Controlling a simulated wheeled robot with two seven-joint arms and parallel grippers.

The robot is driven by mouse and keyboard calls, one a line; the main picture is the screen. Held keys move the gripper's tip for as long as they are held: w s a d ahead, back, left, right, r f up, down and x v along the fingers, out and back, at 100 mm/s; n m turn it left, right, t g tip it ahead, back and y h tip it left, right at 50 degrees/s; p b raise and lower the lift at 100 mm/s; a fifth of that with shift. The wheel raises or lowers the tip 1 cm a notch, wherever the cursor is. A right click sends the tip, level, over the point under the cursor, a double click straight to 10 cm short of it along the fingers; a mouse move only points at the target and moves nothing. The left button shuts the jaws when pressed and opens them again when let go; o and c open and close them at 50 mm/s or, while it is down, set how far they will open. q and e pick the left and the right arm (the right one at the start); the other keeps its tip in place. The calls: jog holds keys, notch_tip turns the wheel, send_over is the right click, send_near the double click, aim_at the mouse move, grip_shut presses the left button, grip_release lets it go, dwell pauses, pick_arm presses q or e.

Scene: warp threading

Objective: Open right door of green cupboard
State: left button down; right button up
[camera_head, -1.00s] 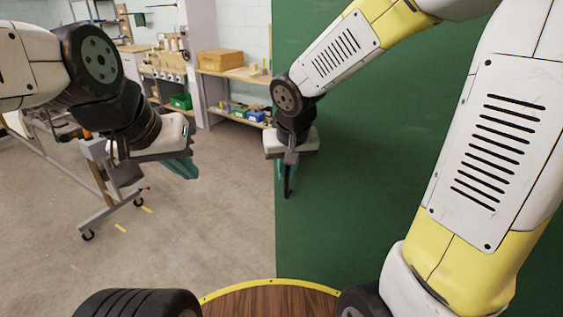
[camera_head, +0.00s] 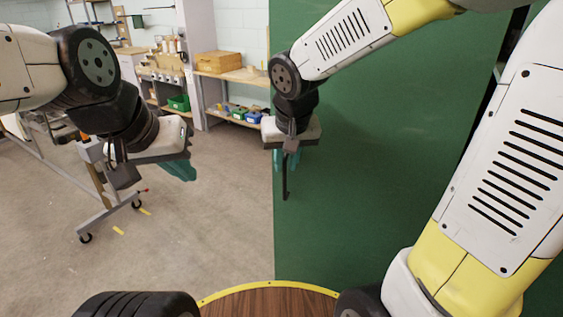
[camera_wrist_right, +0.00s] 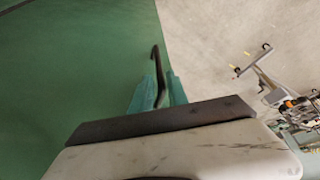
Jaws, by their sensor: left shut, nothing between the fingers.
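The green cupboard door (camera_head: 380,170) fills the middle and right of the head view, its free edge at the left. A dark gap (camera_head: 493,92) shows at its upper right, so it stands partly open. A dark bar handle (camera_head: 285,188) sits near the free edge. My right gripper (camera_head: 288,160) is at this handle. In the right wrist view the handle (camera_wrist_right: 156,62) runs between its teal fingers (camera_wrist_right: 158,90), which look shut on it. My left gripper (camera_head: 180,168) is shut and empty, in the air left of the door.
A wheeled metal frame (camera_head: 105,205) stands on the floor at the left. Shelves with a wooden box (camera_head: 217,62) and small bins (camera_head: 238,113) stand at the back. The floor (camera_head: 200,235) left of the door is clear.

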jog(key=v, duration=0.4)
jog(key=s+d+r+t+y, duration=0.1)
jog(key=s+d+r, duration=0.1)
jog(key=s+d, duration=0.7)
jog(key=shift+s+r+m+t+y, duration=0.3)
jog(key=shift+s, duration=0.35)
jog(key=shift+d, duration=0.25)
